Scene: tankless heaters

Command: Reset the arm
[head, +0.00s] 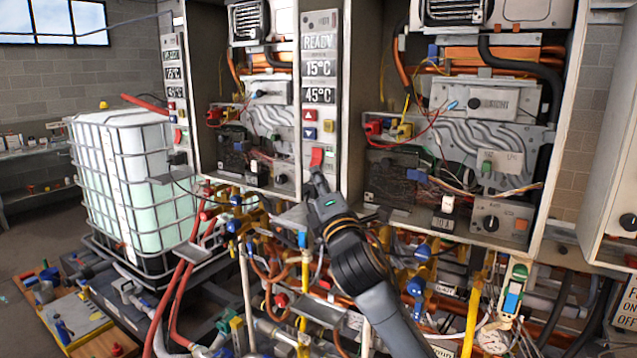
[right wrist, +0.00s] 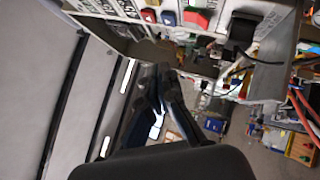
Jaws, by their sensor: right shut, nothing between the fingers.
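My right arm rises from the bottom of the head view, and its gripper (head: 318,182) is in front of the lower end of a narrow control panel. The gripper is shut and empty, just below a red rocker switch (head: 317,157) on that panel. I cannot tell whether the fingertips touch the panel. In the right wrist view the dark fingers (right wrist: 160,100) are close together, and the red switch (right wrist: 197,18) shows near the top edge. My left gripper is not in view.
Open heater cabinets (head: 455,130) with wiring stand behind and beside my right gripper. Pipes and valves (head: 290,270) crowd the space below. A caged white tank (head: 130,190) stands at the left. A wooden board with tools (head: 70,320) lies at the lower left.

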